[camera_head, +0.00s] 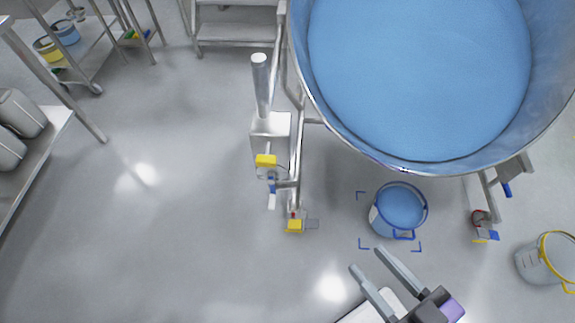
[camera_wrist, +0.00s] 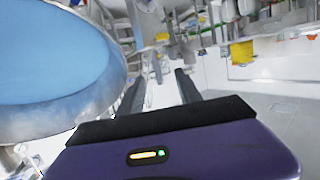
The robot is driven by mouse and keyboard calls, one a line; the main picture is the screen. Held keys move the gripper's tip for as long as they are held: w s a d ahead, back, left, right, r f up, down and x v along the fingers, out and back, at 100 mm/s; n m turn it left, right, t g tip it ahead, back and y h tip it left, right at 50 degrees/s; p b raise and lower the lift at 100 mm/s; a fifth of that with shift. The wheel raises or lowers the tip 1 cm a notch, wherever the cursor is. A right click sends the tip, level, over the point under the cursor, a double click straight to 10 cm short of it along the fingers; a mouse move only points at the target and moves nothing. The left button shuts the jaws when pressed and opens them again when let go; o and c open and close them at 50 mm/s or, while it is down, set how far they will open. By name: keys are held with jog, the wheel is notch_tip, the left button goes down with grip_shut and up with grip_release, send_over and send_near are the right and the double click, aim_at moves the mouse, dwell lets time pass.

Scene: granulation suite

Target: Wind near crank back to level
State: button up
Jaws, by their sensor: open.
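A large steel vessel (camera_head: 420,165) full of blue material fills the upper right of the head view; its rim also shows in the wrist view (camera_wrist: 118,75). Small fittings with yellow, red and blue parts sit low around it: one at the left foot (camera_head: 295,225), one on the steel post box (camera_head: 266,161), one at the right leg (camera_head: 485,236). I cannot tell which is the near crank or its angle. My gripper (camera_head: 367,259) is open and empty, below the blue bucket in the picture and apart from the fittings. It shows in the wrist view (camera_wrist: 160,77).
A blue bucket (camera_head: 380,220) stands on the floor inside blue corner marks, below the vessel rim. A clear yellow-rimmed bucket (camera_head: 535,265) stands at right. Steel steps (camera_head: 235,30) are at the top. The floor (camera_head: 170,230) at left is clear.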

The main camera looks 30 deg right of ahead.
jog(key=w+a+f+m+t+h+b, duration=0.1)
jog(key=w+a+f+t+b, duration=0.1)
jog(key=w+f+b, duration=0.3)
jog(key=w+a+f+m+t+b, duration=0.1)
jog(key=w+f+b, duration=0.15)
jog(key=f, duration=0.55)
jog(key=m+h+b, duration=0.7)
jog(key=h+b, duration=0.6)
jog(key=b, duration=0.8)
send_near(275, 195)
jog(key=w+r, duration=0.1)
jog(key=w, duration=0.1)
jog(key=shift+g, duration=0.4)
jog(key=shift+s+r+x, duration=0.1)
jog(key=shift+r+x, duration=0.05)
jog(key=shift+x, duration=1.85)
jog(key=shift+s+r+x, duration=0.1)
jog(key=shift+x, duration=1.95)
jog(key=shift+d, duration=0.1)
jog(key=shift+c, duration=0.2)
grip_shut()
jog(key=shift+s, duration=0.1)
jog(key=shift+s+d+f, duration=0.1)
jog(key=shift+d+f, duration=0.05)
jog(key=shift+d, duration=0.05)
